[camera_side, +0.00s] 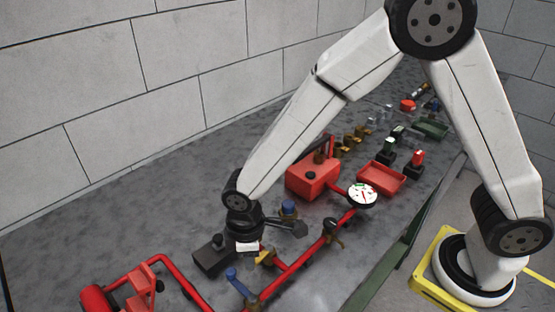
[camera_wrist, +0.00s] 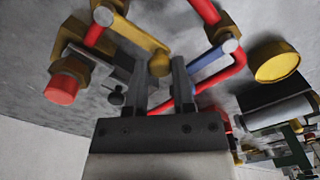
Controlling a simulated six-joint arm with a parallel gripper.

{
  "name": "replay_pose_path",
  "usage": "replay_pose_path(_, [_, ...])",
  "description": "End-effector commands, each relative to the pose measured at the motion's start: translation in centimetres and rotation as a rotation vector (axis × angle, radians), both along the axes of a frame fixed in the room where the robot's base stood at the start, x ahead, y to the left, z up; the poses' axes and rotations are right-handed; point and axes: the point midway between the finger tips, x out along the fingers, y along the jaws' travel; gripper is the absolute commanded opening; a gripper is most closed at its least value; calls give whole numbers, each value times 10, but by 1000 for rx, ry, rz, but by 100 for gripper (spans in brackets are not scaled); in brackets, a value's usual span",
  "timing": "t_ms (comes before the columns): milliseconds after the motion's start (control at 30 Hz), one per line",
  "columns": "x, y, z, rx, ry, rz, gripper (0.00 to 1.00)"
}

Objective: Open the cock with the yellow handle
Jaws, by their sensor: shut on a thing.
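The cock with the yellow handle sits on the red piping. In the wrist view its yellow handle (camera_wrist: 140,38) runs from the valve's round grey stem end down to the right, and its free end lies between my fingertips. My gripper (camera_wrist: 160,68) is shut on that handle end. In the side view my gripper (camera_side: 254,251) is low over the pipes, beside the yellow handle (camera_side: 265,258); the contact itself is hard to see there.
A blue handle (camera_wrist: 208,66) on a neighbouring cock is close to the right finger. A round yellow cap (camera_wrist: 277,63) and a red cap (camera_wrist: 62,88) flank the gripper. A white-faced gauge (camera_side: 362,195) and a red tray (camera_side: 381,179) stand farther back. Grey table surface is clear at left.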

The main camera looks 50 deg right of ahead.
Motion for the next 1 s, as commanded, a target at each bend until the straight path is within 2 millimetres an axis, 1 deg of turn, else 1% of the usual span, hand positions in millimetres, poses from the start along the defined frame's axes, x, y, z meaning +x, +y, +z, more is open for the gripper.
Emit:
replay_pose_path(267, [-12,-3,1,0,0,196,0])
replay_pose_path(467, [-22,-7,1,0,0,382,0])
replay_pose_path(1000, [-45,-28,1,0,0,893,0])
